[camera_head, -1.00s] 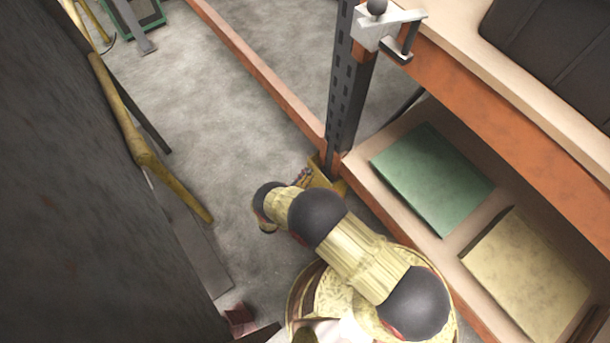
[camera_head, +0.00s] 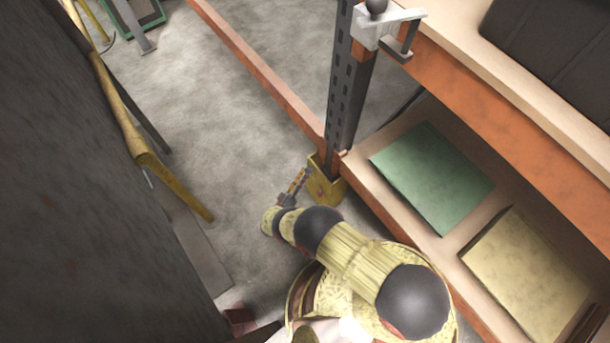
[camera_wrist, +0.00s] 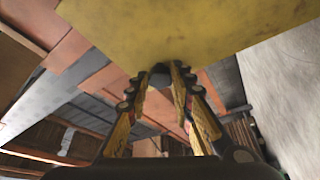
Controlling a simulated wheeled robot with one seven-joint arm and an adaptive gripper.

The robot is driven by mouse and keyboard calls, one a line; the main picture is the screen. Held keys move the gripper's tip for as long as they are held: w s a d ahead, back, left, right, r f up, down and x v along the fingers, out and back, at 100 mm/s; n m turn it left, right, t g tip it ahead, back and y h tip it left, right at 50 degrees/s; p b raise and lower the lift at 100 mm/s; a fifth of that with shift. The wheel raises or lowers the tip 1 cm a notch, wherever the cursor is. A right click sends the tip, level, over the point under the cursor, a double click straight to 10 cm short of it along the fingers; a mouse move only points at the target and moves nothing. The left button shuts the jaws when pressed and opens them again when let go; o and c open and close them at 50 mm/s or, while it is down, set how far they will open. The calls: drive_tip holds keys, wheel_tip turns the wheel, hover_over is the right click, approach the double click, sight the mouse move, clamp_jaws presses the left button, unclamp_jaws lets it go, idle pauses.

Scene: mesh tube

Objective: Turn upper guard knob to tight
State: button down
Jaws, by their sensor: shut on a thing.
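A yellow guard (camera_head: 326,188) stands at the foot of the dark perforated post. In the wrist view its yellow face (camera_wrist: 190,28) fills the top. A small dark knob (camera_wrist: 159,77) sits at that face's lower edge, between the fingertips. My gripper (camera_wrist: 161,72) is shut on this knob, with one finger on each side. In the head view my gripper (camera_head: 304,174) reaches to the guard's left side, and the knob cannot be made out there. The knob's turn angle and whether it is the upper one cannot be told.
The perforated post (camera_head: 345,110) carries a metal clamp (camera_head: 388,32) with a dark ball. Shelves with a green panel (camera_head: 432,178) lie right. A dark wall-like surface (camera_head: 70,190) closes the left. Open concrete floor (camera_head: 235,150) lies between.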

drive_tip(key=shift+f+m+h, duration=0.2)
drive_tip(key=shift+m+h, duration=0.3)
drive_tip(key=shift+m, duration=0.5)
drive_tip(key=c, duration=1.7)
unclamp_jaws()
drive_tip(key=shift+o, duration=0.8)
drive_tip(key=shift+r, duration=0.1)
drive_tip(key=shift+s+a, duration=0.1)
drive_tip(key=r+v, duration=0.3)
drive_tip(key=v, duration=0.9)
drive_tip(key=shift+s+a+f, duration=0.25)
drive_tip(key=shift+s+a, duration=0.15)
drive_tip(key=shift+s, duration=0.05)
